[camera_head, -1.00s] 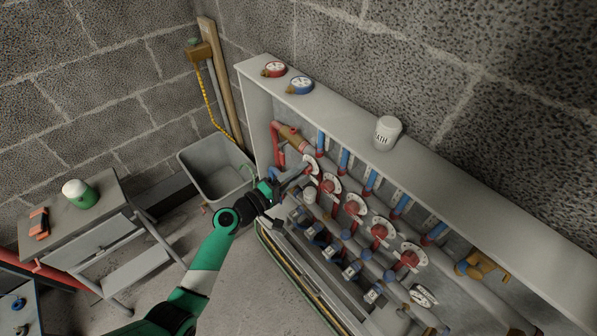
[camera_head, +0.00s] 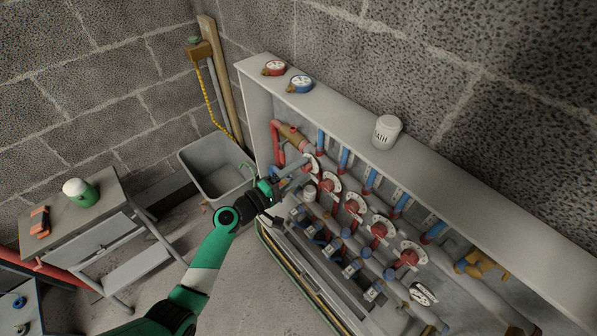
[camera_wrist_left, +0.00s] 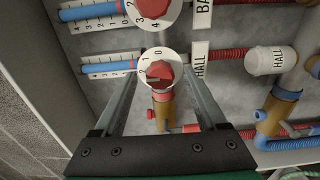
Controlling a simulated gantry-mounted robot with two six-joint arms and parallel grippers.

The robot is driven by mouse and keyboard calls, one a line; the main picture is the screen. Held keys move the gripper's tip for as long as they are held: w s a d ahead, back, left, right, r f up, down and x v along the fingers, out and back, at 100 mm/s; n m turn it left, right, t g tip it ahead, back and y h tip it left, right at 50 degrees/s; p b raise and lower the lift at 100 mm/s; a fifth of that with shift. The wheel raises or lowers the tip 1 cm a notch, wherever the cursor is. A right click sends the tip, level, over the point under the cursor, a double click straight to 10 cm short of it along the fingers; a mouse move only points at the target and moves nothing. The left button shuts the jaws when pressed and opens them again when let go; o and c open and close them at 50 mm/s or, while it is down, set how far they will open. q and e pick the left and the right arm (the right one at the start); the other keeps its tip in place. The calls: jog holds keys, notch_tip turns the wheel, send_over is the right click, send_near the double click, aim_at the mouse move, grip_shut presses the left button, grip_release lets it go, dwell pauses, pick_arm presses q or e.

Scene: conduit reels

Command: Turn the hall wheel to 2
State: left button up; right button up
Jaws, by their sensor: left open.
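The hall wheel, a red knob on a white numbered dial (camera_wrist_left: 160,70), sits in the middle of the left wrist view beside a HALL label (camera_wrist_left: 199,60). Its dial shows 0, 1 and 2; I cannot tell for sure which number the knob points to. My left gripper (camera_wrist_left: 158,80) is open, with one finger on each side of the wheel; contact is not clear. In the head view the left gripper (camera_head: 295,180) is at the near left end of the row of red wheels, partly covering the hall wheel (camera_head: 311,164). My right gripper is not in view.
Another numbered wheel (camera_wrist_left: 154,8) stands beside the hall wheel, and a white HALL cap (camera_wrist_left: 264,60) is to its right. Several red wheels, such as this one (camera_head: 354,203), line the cabinet. A BATH cap (camera_head: 386,132) and two gauges stand on the cabinet's top ledge (camera_head: 340,110).

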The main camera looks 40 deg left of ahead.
pick_arm(q)
jog(key=shift+s, duration=0.3)
jog(key=s+p, duration=0.2)
jog(key=s, duration=0.9)
jog(key=shift+a, duration=0.45)
